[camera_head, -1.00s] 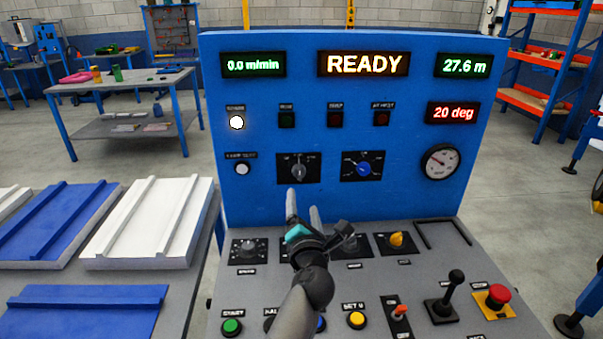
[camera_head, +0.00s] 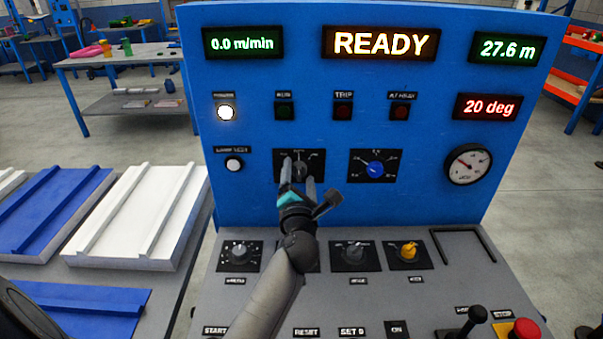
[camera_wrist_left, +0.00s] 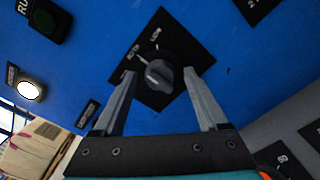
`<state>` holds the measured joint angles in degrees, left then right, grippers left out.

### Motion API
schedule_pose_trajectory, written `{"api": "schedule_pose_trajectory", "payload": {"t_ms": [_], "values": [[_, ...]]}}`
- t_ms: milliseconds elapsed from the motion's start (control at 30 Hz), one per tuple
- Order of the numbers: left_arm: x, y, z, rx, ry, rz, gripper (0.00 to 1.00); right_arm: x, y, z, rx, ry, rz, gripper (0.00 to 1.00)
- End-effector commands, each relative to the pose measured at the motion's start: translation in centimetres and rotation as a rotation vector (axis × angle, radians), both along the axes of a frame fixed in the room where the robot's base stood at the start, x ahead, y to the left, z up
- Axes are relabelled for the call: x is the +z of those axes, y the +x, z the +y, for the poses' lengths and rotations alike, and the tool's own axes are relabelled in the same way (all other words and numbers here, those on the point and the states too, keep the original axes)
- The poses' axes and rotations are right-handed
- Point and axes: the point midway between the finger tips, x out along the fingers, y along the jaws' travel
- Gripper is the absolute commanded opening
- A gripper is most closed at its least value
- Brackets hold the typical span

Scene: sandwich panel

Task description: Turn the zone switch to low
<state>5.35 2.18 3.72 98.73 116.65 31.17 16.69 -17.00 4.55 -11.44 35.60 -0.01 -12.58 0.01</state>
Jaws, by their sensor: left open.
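A black rotary switch (camera_head: 300,169) on a dark square plate sits on the upright blue panel, left of the blue-knobbed switch. I take it for the zone switch, but its small labels are hard to read in the head view. In the left wrist view its knob (camera_wrist_left: 159,75) has blurred words around it, one resembling LOW, and a small light mark on its upper left. My left gripper (camera_head: 299,178) is open right in front of it. Its fingertips stand on either side of the knob, with visible gaps. The fingers partly hide the plate in the head view. My right gripper is out of view.
A blue-knobbed switch (camera_head: 375,168) is close on the right, and a white lamp test button (camera_head: 234,164) on the left. Below, the sloping grey desk (camera_head: 470,290) carries several knobs, including a yellow one (camera_head: 408,251), a black lever (camera_head: 472,322) and a red button (camera_head: 524,330).

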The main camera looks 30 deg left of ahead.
Motion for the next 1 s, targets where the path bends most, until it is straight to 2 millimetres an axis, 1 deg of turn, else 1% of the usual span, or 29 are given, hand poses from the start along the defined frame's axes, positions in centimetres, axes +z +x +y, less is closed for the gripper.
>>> {"api": "schedule_pose_trajectory", "payload": {"t_ms": [133, 800, 1000], "values": [[0.0, -0.01, 0.01, 0.0, 0.001, 0.001, 0.75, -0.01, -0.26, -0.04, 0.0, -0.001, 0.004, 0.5], [0.01, 0.01, -0.02, 0.0, 0.0, 0.0, 0.0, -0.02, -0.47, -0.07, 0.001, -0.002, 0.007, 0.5], [0.04, 0.01, -0.02, 0.0, 0.002, 0.001, 0.0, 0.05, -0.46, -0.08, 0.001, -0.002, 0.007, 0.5]]}}
